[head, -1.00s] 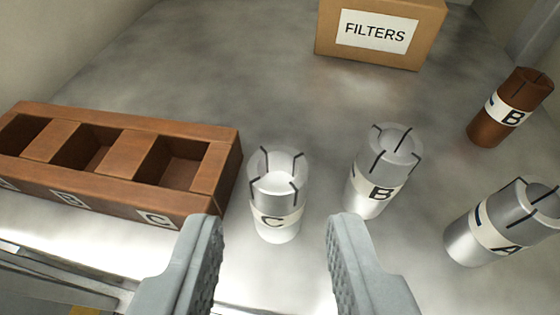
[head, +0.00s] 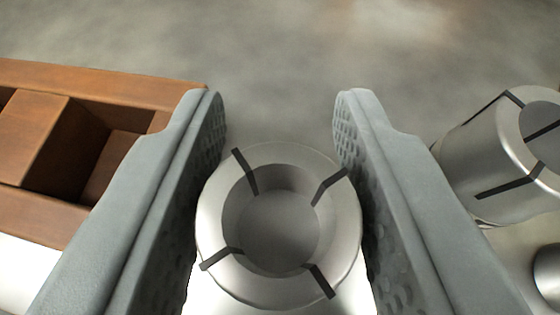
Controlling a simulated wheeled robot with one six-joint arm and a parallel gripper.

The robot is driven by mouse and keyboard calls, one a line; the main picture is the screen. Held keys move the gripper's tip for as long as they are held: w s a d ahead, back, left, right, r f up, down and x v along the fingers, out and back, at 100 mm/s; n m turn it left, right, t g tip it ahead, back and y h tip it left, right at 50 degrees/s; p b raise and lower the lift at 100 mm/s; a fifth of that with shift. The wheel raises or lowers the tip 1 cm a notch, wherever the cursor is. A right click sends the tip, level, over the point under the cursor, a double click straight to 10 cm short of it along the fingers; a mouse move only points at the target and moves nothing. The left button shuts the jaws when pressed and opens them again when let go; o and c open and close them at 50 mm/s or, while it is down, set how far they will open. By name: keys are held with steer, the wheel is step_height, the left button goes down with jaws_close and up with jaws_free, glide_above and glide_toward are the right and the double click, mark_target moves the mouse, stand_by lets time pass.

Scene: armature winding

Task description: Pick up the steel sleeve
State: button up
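A silver, steel-looking sleeve (head: 335,255) stands upright in the low middle of the view, seen from above into its round hollow, with dark slots across its rim. Its label is out of sight. My gripper (head: 280,97) is open, with one grey finger on each side of this sleeve. The gaps beside the sleeve are very narrow, and I cannot tell whether either finger touches it. A second silver sleeve (head: 478,160) stands to the right, outside my right finger, partly cut off by the picture edge.
A brown wooden rack (head: 110,78) with open compartments lies at the left, partly behind my left finger. Part of another shiny metal thing (head: 547,275) shows at the lower right edge. The grey surface (head: 280,50) beyond the fingertips is clear.

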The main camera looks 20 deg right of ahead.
mark_target(282, 167)
steer(key=c, duration=0.7)
steer(key=shift+o, duration=0.2)
steer(key=shift+r, duration=1.75)
steer(key=shift+s+a, duration=0.1)
steer(key=shift+s, duration=0.2)
